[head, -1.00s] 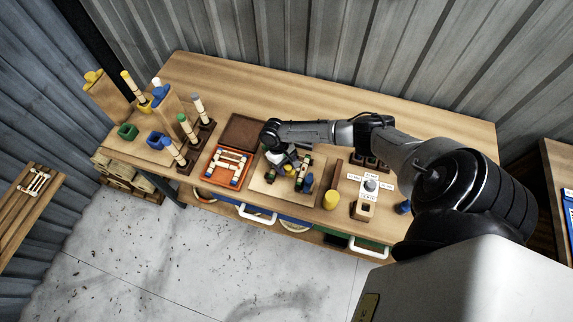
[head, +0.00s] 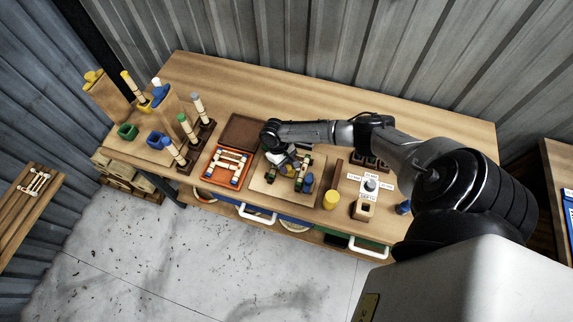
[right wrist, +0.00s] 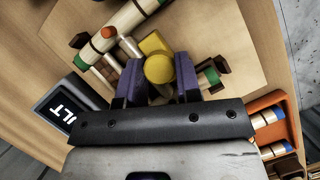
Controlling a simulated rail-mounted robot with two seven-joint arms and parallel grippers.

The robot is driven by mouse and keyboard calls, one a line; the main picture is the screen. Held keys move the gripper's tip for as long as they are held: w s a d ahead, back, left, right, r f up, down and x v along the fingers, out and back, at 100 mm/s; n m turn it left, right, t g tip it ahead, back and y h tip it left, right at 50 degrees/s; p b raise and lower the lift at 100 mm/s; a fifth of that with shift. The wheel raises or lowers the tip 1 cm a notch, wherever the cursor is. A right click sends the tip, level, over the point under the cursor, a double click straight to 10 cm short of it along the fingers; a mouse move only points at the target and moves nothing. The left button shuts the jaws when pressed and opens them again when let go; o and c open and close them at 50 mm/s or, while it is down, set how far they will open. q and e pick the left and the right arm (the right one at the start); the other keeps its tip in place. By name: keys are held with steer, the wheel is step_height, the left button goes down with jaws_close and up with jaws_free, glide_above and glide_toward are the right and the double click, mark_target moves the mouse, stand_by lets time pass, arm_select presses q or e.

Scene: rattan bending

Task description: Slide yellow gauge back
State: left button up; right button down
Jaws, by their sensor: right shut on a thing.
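The yellow gauge (right wrist: 158,66) shows in the right wrist view as a short yellow piece with a round end, between the purple fingers of my right gripper (right wrist: 158,78). The fingers are shut on it. It sits beside a wooden fixture with a banded rattan rod (right wrist: 118,32) above the board (right wrist: 205,22). My left gripper is not in view.
An orange tray (head: 211,176) with banded rods lies left of the board. Upright rods in stands (head: 190,132) fill the left end. The back of the table (head: 290,92) is clear.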

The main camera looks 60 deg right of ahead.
steer(key=shift+a+r+p, duration=0.25)
steer(key=shift+a+p, duration=0.15)
steer(key=a+p, duration=0.1)
steer(key=a, duration=0.1)
steer(key=s+a+p, duration=0.1)
steer(key=a+p, duration=0.2)
steer(key=a, duration=0.2)
steer(key=shift+s+f, duration=0.15)
steer(key=shift+a, duration=0.1)
steer(key=c, duration=0.9)
jaws_free()
steer(key=shift+a, duration=0.1)
steer(key=shift+o, duration=0.5)
steer(key=v, duration=1.3)
steer(key=shift+r+b, duration=0.3)
steer(key=shift+r, duration=0.05)
